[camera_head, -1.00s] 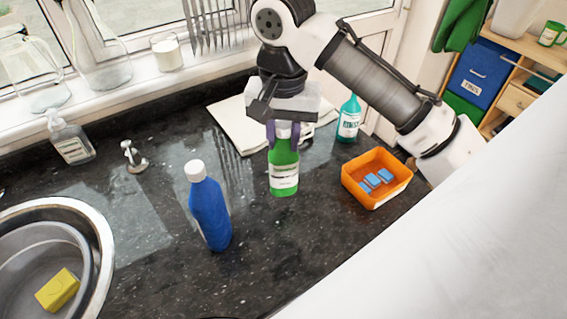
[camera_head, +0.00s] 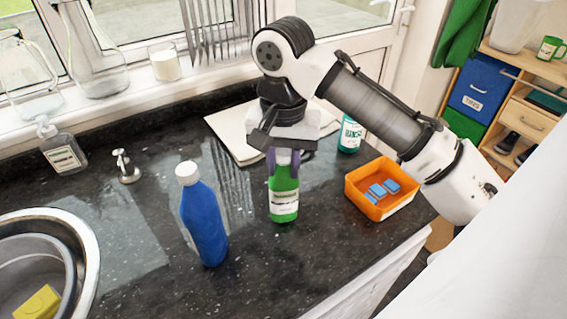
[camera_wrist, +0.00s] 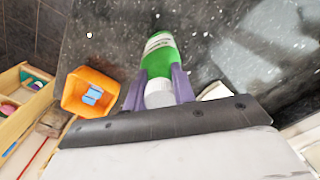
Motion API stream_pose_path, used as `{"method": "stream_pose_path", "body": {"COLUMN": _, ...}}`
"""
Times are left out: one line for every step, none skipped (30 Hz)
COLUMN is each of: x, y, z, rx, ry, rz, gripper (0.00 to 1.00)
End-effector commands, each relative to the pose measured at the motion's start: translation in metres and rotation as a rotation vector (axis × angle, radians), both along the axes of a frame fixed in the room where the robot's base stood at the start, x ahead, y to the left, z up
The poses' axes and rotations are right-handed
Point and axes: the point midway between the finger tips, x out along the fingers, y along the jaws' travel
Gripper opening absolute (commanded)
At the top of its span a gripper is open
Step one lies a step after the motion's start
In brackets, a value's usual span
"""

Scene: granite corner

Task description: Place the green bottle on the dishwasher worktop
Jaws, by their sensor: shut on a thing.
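The green bottle (camera_head: 284,203), with a white label and white cap, is upright in the head view. My gripper (camera_head: 284,163) comes from above, its purple fingers shut around the bottle's upper part. In the wrist view the green bottle (camera_wrist: 160,58) points away between the two fingers of my gripper (camera_wrist: 158,85), cap nearest the camera. I cannot tell whether its base touches the dark speckled worktop (camera_head: 262,268). Which part of the worktop lies over the dishwasher is not clear.
A blue bottle (camera_head: 204,225) stands left of the green bottle. An orange tub (camera_head: 366,202) with blue blocks is to the right, a teal bottle (camera_head: 350,138) behind. A sink (camera_head: 88,262) is at left. Bare worktop lies in front, ending at its front edge.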

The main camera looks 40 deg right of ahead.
Motion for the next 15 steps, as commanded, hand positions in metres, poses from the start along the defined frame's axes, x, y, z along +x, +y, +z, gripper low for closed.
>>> {"method": "stream_pose_path", "body": {"x": 0.0001, "y": 0.0001, "z": -0.0015, "rx": 0.001, "ry": -0.001, "rz": 0.0, "gripper": 0.0}}
{"method": "stream_pose_path", "body": {"x": 0.0001, "y": 0.0001, "z": -0.0025, "rx": 0.001, "ry": -0.001, "rz": 0.0, "gripper": 0.0}}
{"method": "stream_pose_path", "body": {"x": 0.0001, "y": 0.0001, "z": -0.0036, "rx": -0.001, "ry": -0.001, "rz": 0.0, "gripper": 0.0}}
{"method": "stream_pose_path", "body": {"x": -0.0001, "y": 0.0001, "z": -0.0037, "rx": -0.001, "ry": 0.001, "rz": 0.0, "gripper": 0.28}}
{"method": "stream_pose_path", "body": {"x": 0.0001, "y": 0.0001, "z": -0.0034, "rx": -0.001, "ry": 0.001, "rz": 0.0, "gripper": 0.32}}
{"method": "stream_pose_path", "body": {"x": 0.0001, "y": 0.0001, "z": -0.0034, "rx": -0.001, "ry": 0.001, "rz": 0.0, "gripper": 0.37}}
{"method": "stream_pose_path", "body": {"x": 0.0001, "y": 0.0001, "z": -0.0034, "rx": -0.001, "ry": 0.001, "rz": 0.0, "gripper": 0.41}}
{"method": "stream_pose_path", "body": {"x": 0.0001, "y": 0.0001, "z": -0.0034, "rx": -0.001, "ry": 0.001, "rz": 0.0, "gripper": 0.45}}
{"method": "stream_pose_path", "body": {"x": 0.0001, "y": 0.0001, "z": -0.0034, "rx": -0.001, "ry": 0.001, "rz": 0.0, "gripper": 0.47}}
{"method": "stream_pose_path", "body": {"x": 0.0001, "y": 0.0001, "z": -0.0034, "rx": 0.0, "ry": 0.0, "rz": 0.0, "gripper": 0.47}}
{"method": "stream_pose_path", "body": {"x": 0.0001, "y": 0.0001, "z": -0.0034, "rx": 0.0, "ry": 0.0, "rz": 0.0, "gripper": 0.47}}
{"method": "stream_pose_path", "body": {"x": 0.0001, "y": 0.0001, "z": -0.0034, "rx": 0.0, "ry": 0.0, "rz": 0.0, "gripper": 0.47}}
{"method": "stream_pose_path", "body": {"x": 0.0001, "y": 0.0001, "z": -0.0034, "rx": 0.0, "ry": 0.0, "rz": 0.0, "gripper": 0.47}}
{"method": "stream_pose_path", "body": {"x": 0.0001, "y": 0.0001, "z": -0.0034, "rx": 0.0, "ry": 0.0, "rz": 0.0, "gripper": 0.47}}
{"method": "stream_pose_path", "body": {"x": 0.0001, "y": 0.0001, "z": -0.0034, "rx": 0.0, "ry": 0.0, "rz": 0.0, "gripper": 0.47}}
